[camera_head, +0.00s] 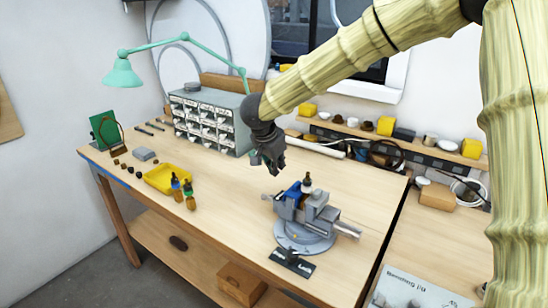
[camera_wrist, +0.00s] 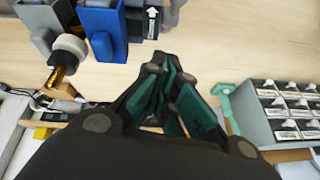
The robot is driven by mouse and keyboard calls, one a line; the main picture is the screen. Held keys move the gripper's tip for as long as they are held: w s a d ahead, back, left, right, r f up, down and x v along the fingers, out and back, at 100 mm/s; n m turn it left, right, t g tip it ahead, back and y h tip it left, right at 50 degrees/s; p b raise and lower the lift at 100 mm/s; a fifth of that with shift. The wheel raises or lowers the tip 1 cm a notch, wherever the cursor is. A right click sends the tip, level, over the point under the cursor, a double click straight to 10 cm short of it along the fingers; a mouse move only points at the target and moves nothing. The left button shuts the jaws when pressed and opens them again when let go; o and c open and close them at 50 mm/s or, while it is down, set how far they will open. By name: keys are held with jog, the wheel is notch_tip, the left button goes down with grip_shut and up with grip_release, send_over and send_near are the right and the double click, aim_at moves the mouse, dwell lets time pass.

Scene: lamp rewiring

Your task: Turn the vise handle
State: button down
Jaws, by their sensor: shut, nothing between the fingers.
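A grey and blue vise (camera_head: 318,212) stands on the workbench on a round grey base, and its jaws also show at the top left of the wrist view (camera_wrist: 103,22). A small dark, brass-like part (camera_head: 307,183) stands upright at the jaws; in the wrist view a brass part with a pale ring (camera_wrist: 68,46) shows beside the blue jaw. A grey piece (camera_head: 268,197) sticks out at the vise's left end; I cannot tell whether it is the handle. My gripper (camera_head: 274,170) is shut and empty, above and behind the vise's left end, apart from it.
A grey drawer cabinet (camera_head: 212,122) stands behind my gripper to the left. A yellow tray (camera_head: 166,178) and two small bottles (camera_head: 189,194) are on the left. A black plate (camera_head: 292,263) lies in front of the vise. The bench between tray and vise is clear.

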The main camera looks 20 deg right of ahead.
jog(key=p+x, duration=0.1)
jog(key=x, duration=0.3)
jog(key=shift+s, duration=0.15)
jog(key=shift+s+a+f, duration=0.25)
jog(key=shift+a+f, duration=0.45)
jog(key=shift+a, duration=0.05)
jog(key=shift+s+a+f+p, duration=0.35)
jog(key=shift+a+f, duration=0.2)
jog(key=shift+a, duration=0.1)
